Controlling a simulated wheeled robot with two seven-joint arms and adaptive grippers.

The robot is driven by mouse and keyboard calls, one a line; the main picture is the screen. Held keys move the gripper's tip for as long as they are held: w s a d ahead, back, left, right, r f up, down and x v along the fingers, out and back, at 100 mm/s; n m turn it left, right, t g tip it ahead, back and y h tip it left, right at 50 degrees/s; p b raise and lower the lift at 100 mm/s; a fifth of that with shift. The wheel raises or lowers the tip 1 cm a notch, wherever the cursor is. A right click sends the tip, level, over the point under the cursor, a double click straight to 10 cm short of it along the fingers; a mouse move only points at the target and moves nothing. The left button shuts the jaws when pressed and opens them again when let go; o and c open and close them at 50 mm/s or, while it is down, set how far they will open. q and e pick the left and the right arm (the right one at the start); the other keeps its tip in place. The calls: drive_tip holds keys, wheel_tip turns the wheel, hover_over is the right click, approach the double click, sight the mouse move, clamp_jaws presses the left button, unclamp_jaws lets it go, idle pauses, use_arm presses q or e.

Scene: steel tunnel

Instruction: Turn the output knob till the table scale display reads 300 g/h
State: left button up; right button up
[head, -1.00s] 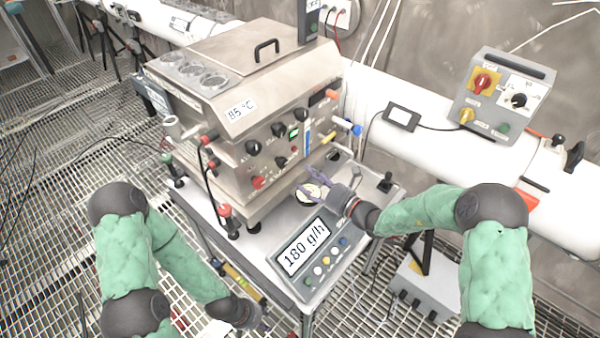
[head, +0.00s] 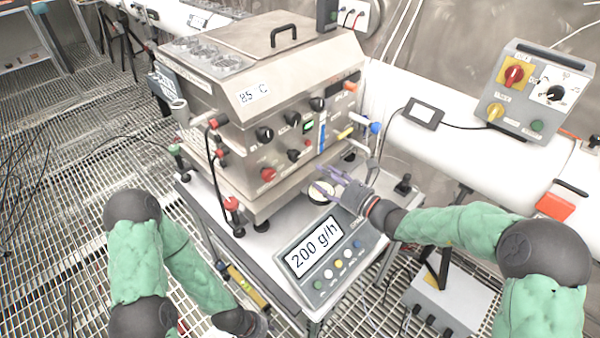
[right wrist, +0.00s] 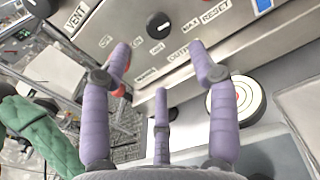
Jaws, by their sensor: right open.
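The table scale's display (head: 314,247) reads 200 g/h. The scale's round white pan (head: 321,192) sits behind it, below the steel machine's front panel; it also shows in the right wrist view (right wrist: 236,101). My right gripper (head: 332,184) is open and empty above the pan. In the right wrist view its spread purple fingers (right wrist: 158,52) point at the panel. A black knob (right wrist: 158,25) lies ahead between the fingertips, apart from them, near an OUTPUT label. In the head view the lower black knob (head: 293,155) may be it. My left gripper (head: 258,325) is low at the bottom, its fingers unclear.
A grey control box (head: 536,92) sits on the white pipe at right. A black joystick (head: 403,184) stands on the table's right.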

sight(297, 157)
use_arm(q)
wheel_tip(297, 157, down, 6)
drive_tip(key=b, duration=0.5)
use_arm(e)
drive_tip(key=w+a+n, duration=0.1)
drive_tip(key=w+a, duration=0.2)
drive_tip(key=a, duration=0.1)
drive_tip(key=w+a+n, duration=0.1)
drive_tip(key=w+a, duration=0.2)
drive_tip(key=w, duration=0.1)
drive_tip(key=shift+w+a, duration=0.25)
drive_tip(key=shift+a, duration=0.15)
use_arm(q)
drive_tip(key=shift+f, duration=0.1)
use_arm(e)
drive_tip(key=c, duration=1.1)
